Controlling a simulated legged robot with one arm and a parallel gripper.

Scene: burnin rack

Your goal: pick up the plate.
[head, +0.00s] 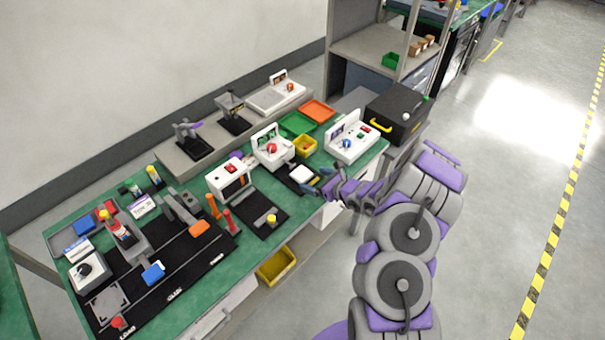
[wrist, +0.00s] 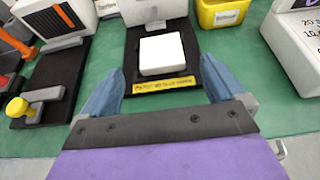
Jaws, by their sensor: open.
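The plate (wrist: 163,54) looks like a small white square block with rounded corners. It lies on a black base (wrist: 189,80) that has a yellow label along its front edge. In the head view the plate (head: 301,174) is near the front edge of the green bench. My gripper (wrist: 162,82) is open, with one blue finger on each side of the black base's near end. Its fingertips stop short of the plate, and nothing is between them. In the head view my gripper (head: 317,183) is just right of the plate.
A white device (head: 272,147) stands behind the plate. A yellow bin (head: 305,146) sits behind it, and another white device (head: 347,138) is to the right. A black pad with a yellow knob (head: 271,219) lies to the left. Open floor is at the right.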

